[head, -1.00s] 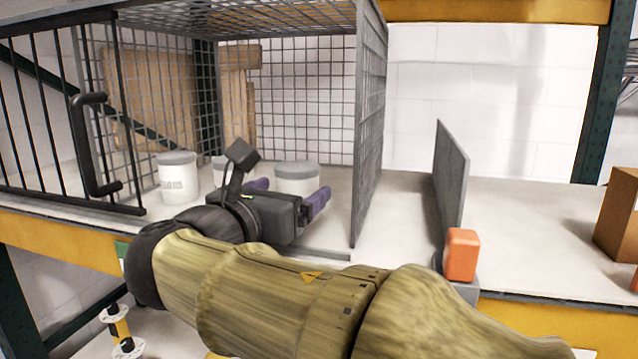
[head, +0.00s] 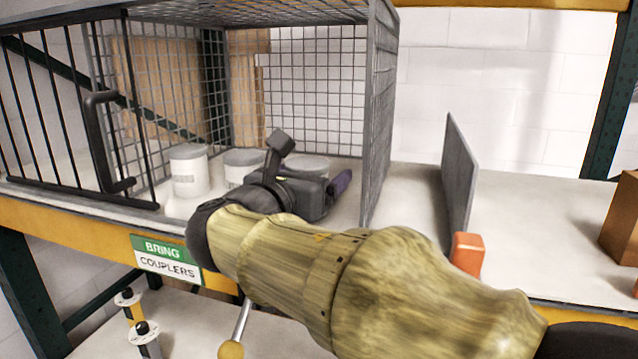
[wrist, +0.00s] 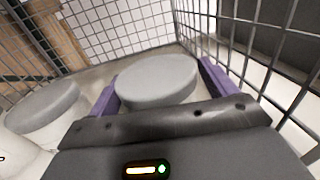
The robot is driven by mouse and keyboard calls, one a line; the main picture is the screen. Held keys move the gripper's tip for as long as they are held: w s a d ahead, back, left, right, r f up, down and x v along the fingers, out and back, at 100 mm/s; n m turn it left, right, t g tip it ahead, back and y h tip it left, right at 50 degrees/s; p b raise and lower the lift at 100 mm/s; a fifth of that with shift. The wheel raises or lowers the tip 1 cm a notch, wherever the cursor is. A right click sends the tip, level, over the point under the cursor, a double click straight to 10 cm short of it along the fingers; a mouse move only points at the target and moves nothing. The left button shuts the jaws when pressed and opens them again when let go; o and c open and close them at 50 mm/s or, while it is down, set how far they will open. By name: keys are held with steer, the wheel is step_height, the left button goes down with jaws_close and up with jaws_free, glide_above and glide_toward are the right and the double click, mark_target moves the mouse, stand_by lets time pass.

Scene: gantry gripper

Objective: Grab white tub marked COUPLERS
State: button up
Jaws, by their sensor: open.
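Three white tubs with grey lids stand inside a wire cage: a left tub (head: 190,176), a middle tub (head: 242,163) and a right tub (head: 308,162) mostly hidden behind my gripper. In the wrist view the right tub (wrist: 157,82) sits between the two purple fingers of my gripper (wrist: 158,92), its lid spanning most of the gap. The fingers are apart; I cannot tell whether they touch it. Another tub (wrist: 42,108) is close outside the left finger. The left tub has a label too small to read; no label shows on the right tub.
The cage's mesh right wall (head: 380,110) is close to my gripper; its barred door (head: 75,130) is at left. A green and white sign (head: 166,259) reads BRING COUPLERS. A grey upright panel (head: 458,185) and an orange block (head: 467,253) stand right of the cage, with bare shelf beyond.

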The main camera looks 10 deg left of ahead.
steer(key=shift+c, duration=0.4)
steer(key=c, duration=1.2)
steer(key=shift+r+b, duration=0.4)
steer(key=shift+r, duration=4.65)
